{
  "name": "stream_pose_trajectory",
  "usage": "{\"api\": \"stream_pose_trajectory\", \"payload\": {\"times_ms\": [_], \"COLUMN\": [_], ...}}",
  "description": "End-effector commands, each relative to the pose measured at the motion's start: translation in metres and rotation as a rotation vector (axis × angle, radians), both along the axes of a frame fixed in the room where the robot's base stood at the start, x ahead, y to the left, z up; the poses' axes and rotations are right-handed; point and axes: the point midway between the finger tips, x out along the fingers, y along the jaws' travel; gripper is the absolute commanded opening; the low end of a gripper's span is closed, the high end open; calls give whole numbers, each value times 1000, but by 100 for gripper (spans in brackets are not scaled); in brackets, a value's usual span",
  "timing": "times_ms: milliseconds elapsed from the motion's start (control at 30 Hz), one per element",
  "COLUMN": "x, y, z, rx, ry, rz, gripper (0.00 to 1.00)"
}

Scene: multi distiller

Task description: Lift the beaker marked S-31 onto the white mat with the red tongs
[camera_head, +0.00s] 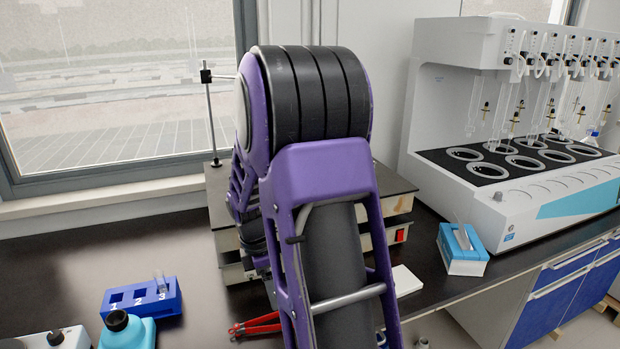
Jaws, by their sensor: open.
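The red tongs (257,326) lie on the dark bench at the lower middle, left of my arm, which covers part of them. A flat white piece (406,280), which looks like the white mat, lies on the bench just right of my arm; its left part is hidden. I cannot see a beaker marked S-31; my arm blocks the middle of the view. My gripper is not in view, hidden behind or beyond my purple arm.
A blue numbered rack (145,299) holds a small glass vessel (161,284) at 3. A teal bottle (127,332) stands in front. Behind my arm are box-shaped devices (392,205) with a rod stand. A tissue box (462,250) and large distiller (500,190) stand right.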

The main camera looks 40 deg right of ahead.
Motion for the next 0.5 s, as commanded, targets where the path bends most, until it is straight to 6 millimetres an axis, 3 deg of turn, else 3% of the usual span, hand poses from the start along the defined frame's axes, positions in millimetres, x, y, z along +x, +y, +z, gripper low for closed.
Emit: {"api": "stream_pose_trajectory", "payload": {"times_ms": [500], "x": [-5], "y": [3], "z": [-5], "rx": [34], "ry": [16], "rz": [2], "gripper": [81]}}
